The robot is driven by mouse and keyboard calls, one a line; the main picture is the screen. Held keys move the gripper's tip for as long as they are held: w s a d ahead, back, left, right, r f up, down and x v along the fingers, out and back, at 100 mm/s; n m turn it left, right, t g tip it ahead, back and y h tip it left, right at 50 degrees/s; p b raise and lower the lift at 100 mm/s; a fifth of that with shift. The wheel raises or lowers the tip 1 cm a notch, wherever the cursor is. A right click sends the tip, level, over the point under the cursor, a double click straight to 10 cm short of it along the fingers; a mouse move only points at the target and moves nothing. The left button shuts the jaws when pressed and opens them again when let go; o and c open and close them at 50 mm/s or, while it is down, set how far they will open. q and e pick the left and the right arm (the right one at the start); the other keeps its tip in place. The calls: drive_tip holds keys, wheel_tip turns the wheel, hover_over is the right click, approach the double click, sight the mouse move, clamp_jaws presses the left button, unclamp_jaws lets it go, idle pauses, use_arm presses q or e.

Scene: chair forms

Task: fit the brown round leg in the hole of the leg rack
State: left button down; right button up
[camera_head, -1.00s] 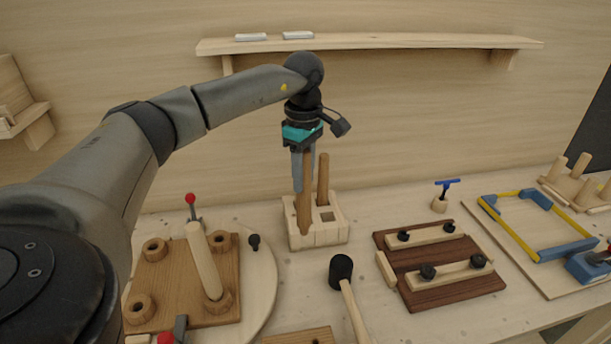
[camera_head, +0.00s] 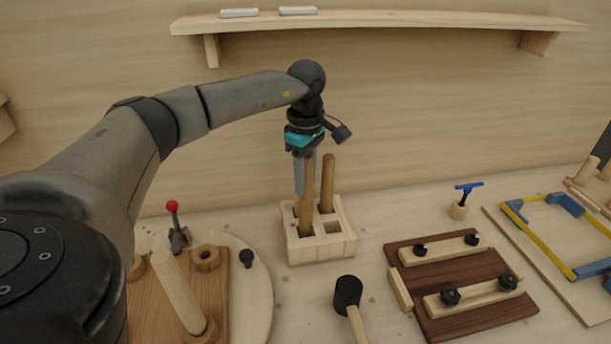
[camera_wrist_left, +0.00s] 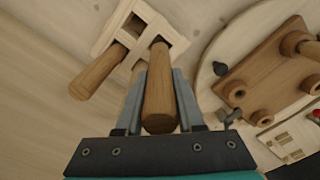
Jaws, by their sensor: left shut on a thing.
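The leg rack (camera_head: 322,252) is a pale wooden block with square holes, standing on the bench. My left gripper (camera_head: 304,186) is shut on the brown round leg (camera_head: 307,212) and holds it nearly upright over the rack's front left hole. The leg's lower end is at that hole; how deep it sits I cannot tell. A second brown leg (camera_head: 327,182) stands in a back hole. The front right hole is empty. In the left wrist view the held leg (camera_wrist_left: 158,95) lies between both fingers of my left gripper (camera_wrist_left: 158,80), its far end at the rack (camera_wrist_left: 112,22). My right gripper is not in view.
A brown board (camera_head: 215,295) with ring sockets and a slanted pale leg (camera_head: 180,292) lies left. A black mallet (camera_head: 348,292) lies in front of the rack. A dark clamp board (camera_head: 460,285) is right. A shelf (camera_head: 380,20) is on the wall behind.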

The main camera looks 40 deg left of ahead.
sight(305, 197)
use_arm(q)
drive_tip(key=shift+f+b, duration=1.8)
drive_tip(key=shift+f, duration=0.75)
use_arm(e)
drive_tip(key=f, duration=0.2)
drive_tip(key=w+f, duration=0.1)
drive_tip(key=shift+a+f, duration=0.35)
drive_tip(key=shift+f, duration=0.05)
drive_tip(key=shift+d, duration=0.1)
use_arm(q)
drive_tip(key=shift+f, duration=0.25)
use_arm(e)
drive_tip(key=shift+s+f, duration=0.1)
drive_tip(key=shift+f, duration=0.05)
use_arm(q)
drive_tip(key=shift+c, duration=2.2)
unclamp_jaws()
drive_tip(key=shift+r, duration=0.1)
